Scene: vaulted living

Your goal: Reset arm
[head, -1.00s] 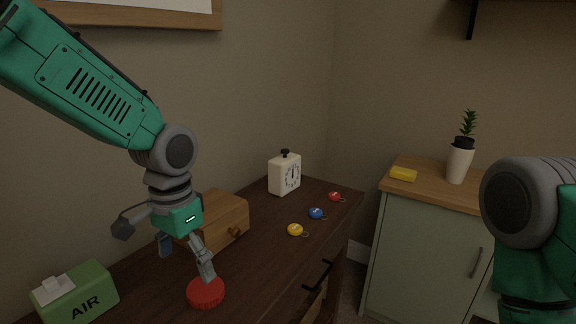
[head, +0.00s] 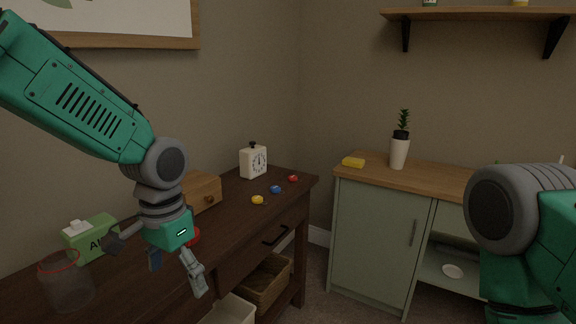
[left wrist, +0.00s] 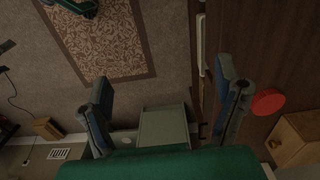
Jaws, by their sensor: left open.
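My left gripper (head: 176,272) is open and empty in the head view, in front of the dark wooden dresser (head: 236,222). Its two fingers also show spread apart in the left wrist view (left wrist: 168,98), with nothing between them. A red round lid (left wrist: 268,102) lies on the dresser beside the right-hand finger in the left wrist view; in the head view it is mostly hidden behind my left gripper. My right arm (head: 520,235) shows at the right edge of the head view, but its gripper is out of the picture.
A green cabinet (head: 378,235) stands right, with carpet between.

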